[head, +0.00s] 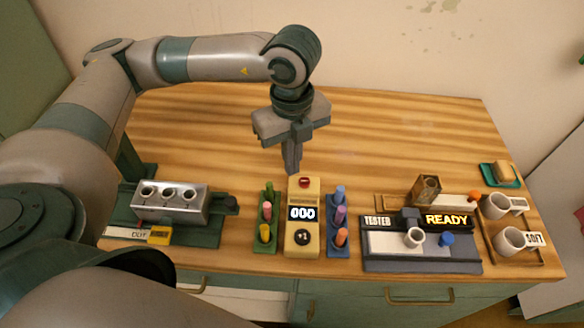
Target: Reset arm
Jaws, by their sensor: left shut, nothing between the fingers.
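My left arm comes in from the left and bends over the table. Its gripper (291,163) points down above the wooden tabletop (390,130), just behind the yellow counter box. The fingers are together with nothing visible between them. My right gripper does not show in the head view.
Below my gripper stands a yellow counter box (302,243) reading 000, between a green rack (265,247) and a blue rack (336,249) of pegs. A metal block (170,206) is at left; a READY tester (420,262) and mugs (507,239) are at right. The back is clear.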

